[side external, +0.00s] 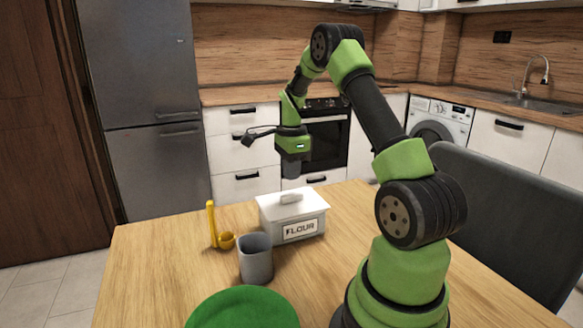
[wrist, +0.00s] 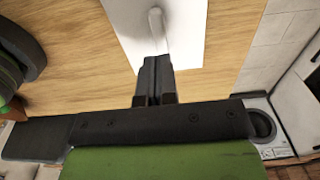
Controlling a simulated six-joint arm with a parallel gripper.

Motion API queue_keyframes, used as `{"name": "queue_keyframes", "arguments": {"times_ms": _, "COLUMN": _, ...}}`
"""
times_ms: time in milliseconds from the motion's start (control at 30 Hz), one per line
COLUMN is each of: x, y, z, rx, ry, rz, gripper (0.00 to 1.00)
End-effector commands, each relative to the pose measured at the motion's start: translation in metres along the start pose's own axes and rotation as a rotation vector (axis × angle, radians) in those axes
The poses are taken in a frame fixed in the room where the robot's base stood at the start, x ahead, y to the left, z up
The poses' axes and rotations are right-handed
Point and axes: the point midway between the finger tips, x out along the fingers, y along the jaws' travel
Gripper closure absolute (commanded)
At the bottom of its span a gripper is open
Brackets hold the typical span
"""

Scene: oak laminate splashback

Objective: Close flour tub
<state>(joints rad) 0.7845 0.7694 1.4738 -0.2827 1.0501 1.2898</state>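The white flour tub (side external: 303,228) stands on the wooden table with a "FLOUR" label on its front. Its white lid (side external: 306,205) lies on top, with a raised handle (side external: 291,198); no gap under it is clear from here. My gripper (side external: 291,174) points down just above the lid handle, seemingly apart from it. In the wrist view, the fingers of my gripper (wrist: 155,68) are together with nothing visible between them. The lid (wrist: 185,45) and its light handle (wrist: 156,25) lie beyond the fingertips. The tub's inside is hidden.
A grey cup (side external: 256,260) stands in front of the tub. A yellow scoop (side external: 227,240) with an upright handle is to its left. A green round plate or bowl (side external: 242,308) is at the near edge. A dark chair (side external: 500,205) stands at the right. The table's left side is clear.

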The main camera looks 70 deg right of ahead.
Motion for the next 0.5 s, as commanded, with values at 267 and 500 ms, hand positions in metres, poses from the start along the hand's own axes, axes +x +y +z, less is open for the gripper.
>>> {"name": "queue_keyframes", "arguments": {"times_ms": 267, "x": 0.009, "y": 0.000, "z": 0.000, "rx": 0.001, "ry": -0.001, "rz": 0.002, "gripper": 1.00}}
{"name": "queue_keyframes", "arguments": {"times_ms": 500, "x": 0.016, "y": 0.000, "z": 0.000, "rx": 0.000, "ry": -0.001, "rz": 0.001, "gripper": 1.00}}
